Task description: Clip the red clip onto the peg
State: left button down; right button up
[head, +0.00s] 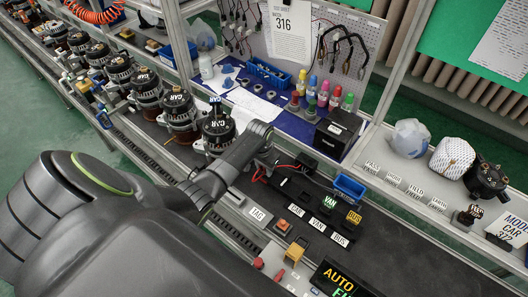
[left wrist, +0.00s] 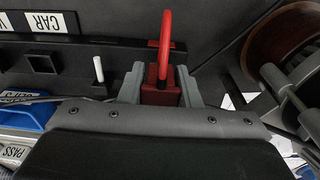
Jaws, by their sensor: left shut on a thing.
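The red clip (left wrist: 161,92) is a dark red block with a bright red curved lead (left wrist: 166,35) rising from it. My left gripper (left wrist: 161,86) is shut on the clip, with a grey finger on each side. A white peg (left wrist: 98,68) stands on the dark surface to the left of the clip in the left wrist view, apart from it. In the head view my left arm (head: 240,155) reaches over the line beside an alternator (head: 217,132), and its fingertips are mostly hidden. My right gripper is not in view.
A black strip with CAR (head: 298,210), VAN and BUS labels lies right of the arm. A blue bin (head: 349,187) and a black box (head: 338,134) stand behind it. The alternator's copper winding (left wrist: 285,40) is close on the right in the left wrist view.

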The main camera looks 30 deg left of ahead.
pick_arm(q)
jog(key=c, duration=1)
grip_release()
jog(key=shift+f, duration=0.1)
jog(key=shift+o, duration=0.2)
notch_tip(320, 180, up, 17)
jog(key=s+b, duration=0.1)
jog(key=b, duration=0.1)
jog(key=shift+s+a+r, duration=0.15)
jog(key=shift+s+r, duration=0.05)
jog(key=shift+s, duration=0.05)
